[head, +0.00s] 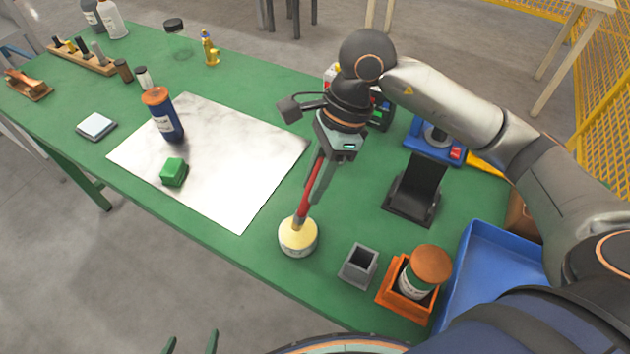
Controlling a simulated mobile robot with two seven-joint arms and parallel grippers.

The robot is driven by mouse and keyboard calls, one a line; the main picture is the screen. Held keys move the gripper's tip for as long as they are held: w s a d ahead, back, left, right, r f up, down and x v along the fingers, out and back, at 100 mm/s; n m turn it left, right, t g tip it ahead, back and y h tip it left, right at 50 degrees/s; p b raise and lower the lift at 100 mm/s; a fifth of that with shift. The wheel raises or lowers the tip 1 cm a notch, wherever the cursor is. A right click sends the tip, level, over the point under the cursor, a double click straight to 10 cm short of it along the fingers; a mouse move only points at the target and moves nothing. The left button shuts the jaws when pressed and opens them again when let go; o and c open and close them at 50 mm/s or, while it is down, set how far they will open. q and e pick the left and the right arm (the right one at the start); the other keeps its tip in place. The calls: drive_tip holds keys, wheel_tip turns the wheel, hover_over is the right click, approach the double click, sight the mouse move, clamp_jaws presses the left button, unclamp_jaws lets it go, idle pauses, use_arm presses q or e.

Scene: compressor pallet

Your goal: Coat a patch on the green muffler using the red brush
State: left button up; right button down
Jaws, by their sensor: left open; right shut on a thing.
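A small green block (173,172), which I take for the green muffler, lies on the white sheet (240,160) on the green table. My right gripper (318,178) is shut on the red brush (306,200) and holds it steeply, pointing down. The brush's lower end is at the top of a round tin (298,240) with a pale yellow top. Its bristles are hard to see, and I cannot tell how deep they sit. My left gripper (191,343) shows only as two separate fingertips at the bottom edge, open and empty, away from the block.
A blue bottle with an orange cap (165,115) stands on the sheet behind the block. Right of the tin are a grey square cup (359,265), a capped jar (420,272) in an orange holder (395,297), a black stand (415,190) and a blue tray (500,265).

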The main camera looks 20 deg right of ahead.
sight(320, 163)
drive_tip(key=shift+r+p, duration=1.25)
drive_tip(key=shift+r, duration=1.3)
drive_tip(key=n, duration=0.1)
drive_tip(key=n+g, duration=0.1)
drive_tip(key=n, duration=0.3)
drive_tip(key=shift+s+a+f+g+h, duration=0.2)
drive_tip(key=shift+f+g+h, duration=0.1)
drive_tip(key=shift+f+h, duration=0.1)
drive_tip(key=n, duration=0.3)
drive_tip(key=d+n+g+h, duration=0.1)
drive_tip(key=n, duration=0.1)
drive_tip(key=shift+f+p, duration=0.3)
drive_tip(key=shift+f, duration=0.1)
drive_tip(key=n, duration=0.1)
drive_tip(key=d+n+h, duration=0.1)
drive_tip(key=n, duration=0.3)
drive_tip(key=shift+w+d+f+g+h, duration=0.1)
drive_tip(key=shift+d+f+g+h, duration=0.15)
drive_tip(key=shift+d+g+h, duration=0.15)
drive_tip(key=d+n, duration=0.1)
drive_tip(key=d+n+h, duration=0.1)
drive_tip(key=n, duration=0.1)
drive_tip(key=d+n, duration=0.1)
drive_tip(key=shift+w+n+h, duration=0.25)
drive_tip(key=shift+n+h, duration=0.05)
